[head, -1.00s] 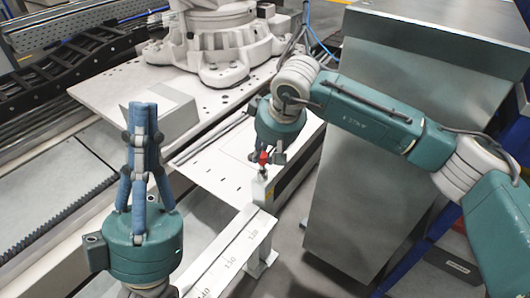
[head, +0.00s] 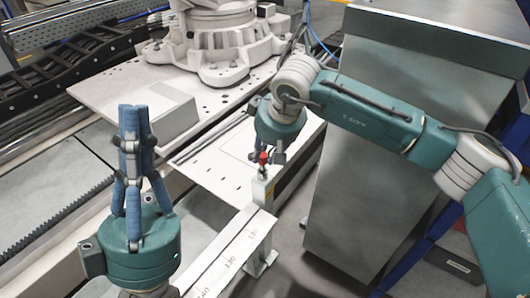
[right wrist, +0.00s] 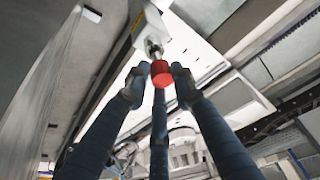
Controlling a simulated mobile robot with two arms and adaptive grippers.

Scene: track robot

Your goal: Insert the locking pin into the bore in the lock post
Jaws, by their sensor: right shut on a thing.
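The locking pin (head: 264,157) has a red knob and a short metal part below it. My right gripper (head: 268,159) is shut on the pin, above the lock post. The lock post (head: 262,191) is a small pale upright block at the end of the marked rail. In the right wrist view, three blue fingers of the gripper (right wrist: 158,78) surround the red knob (right wrist: 162,74), with the metal part against or just before the post. How far the shaft is in the bore is hidden. My left gripper (head: 134,108) points up, empty, away from the post; its finger opening is unclear.
The pale rail (head: 233,255) with length marks runs from the post toward the lower left. A big grey metal cabinet (head: 350,150) stands right of the post. A white plate (head: 215,165) and a box (head: 158,110) lie at left, below a white robot base (head: 220,55).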

